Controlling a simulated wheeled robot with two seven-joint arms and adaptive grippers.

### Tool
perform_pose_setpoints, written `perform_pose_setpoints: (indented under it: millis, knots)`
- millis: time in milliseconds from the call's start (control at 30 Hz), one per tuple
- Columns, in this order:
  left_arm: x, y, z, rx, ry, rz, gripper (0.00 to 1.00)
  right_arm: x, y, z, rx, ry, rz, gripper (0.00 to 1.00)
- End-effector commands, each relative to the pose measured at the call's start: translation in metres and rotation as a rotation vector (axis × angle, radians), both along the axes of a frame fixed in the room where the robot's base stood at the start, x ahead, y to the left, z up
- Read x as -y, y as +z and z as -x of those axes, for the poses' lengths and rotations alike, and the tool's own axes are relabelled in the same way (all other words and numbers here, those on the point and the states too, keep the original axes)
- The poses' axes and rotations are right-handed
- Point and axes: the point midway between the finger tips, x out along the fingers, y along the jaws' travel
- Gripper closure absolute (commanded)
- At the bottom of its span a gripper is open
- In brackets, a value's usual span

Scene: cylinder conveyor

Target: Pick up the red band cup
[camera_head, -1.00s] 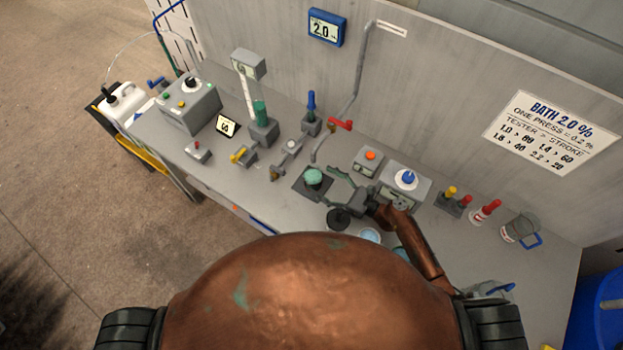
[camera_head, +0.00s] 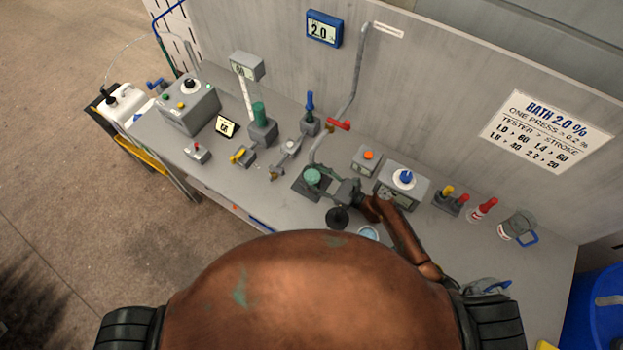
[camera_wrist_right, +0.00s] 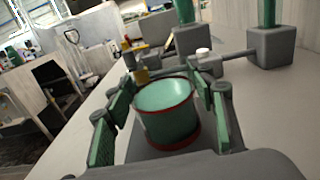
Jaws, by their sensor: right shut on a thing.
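The red band cup (camera_wrist_right: 168,112) is a green cup with a red rim and a red band near its base. In the right wrist view it stands upright on a dark square pad (camera_wrist_right: 140,148) between the fingers of my right gripper (camera_wrist_right: 165,100). The fingers close in on it from both sides. In the head view the cup (camera_head: 312,176) shows as a green round top, with my right gripper (camera_head: 322,180) around it and the dark pad (camera_head: 299,187) under it. My left gripper is not in view.
A pipe (camera_head: 344,95) with a red-handled tap rises behind the cup. A grey box with an orange button (camera_head: 368,155) and a box with a blue knob (camera_head: 403,180) stand to the right. A dark round disc (camera_head: 337,217) lies in front. A grey jug (camera_head: 518,225) stands far right.

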Motion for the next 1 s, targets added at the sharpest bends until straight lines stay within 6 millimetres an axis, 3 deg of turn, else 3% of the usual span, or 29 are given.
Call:
perform_pose_setpoints:
  millis: [567, 1000]
  knots:
    - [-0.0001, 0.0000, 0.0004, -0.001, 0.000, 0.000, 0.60, 0.0004, 0.0001, -0.0001, 0.000, -0.001, 0.000, 0.94]
    - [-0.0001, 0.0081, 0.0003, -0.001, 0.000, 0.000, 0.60, 0.0000, 0.0098, -0.0004, 0.001, 0.000, -0.002, 0.94]
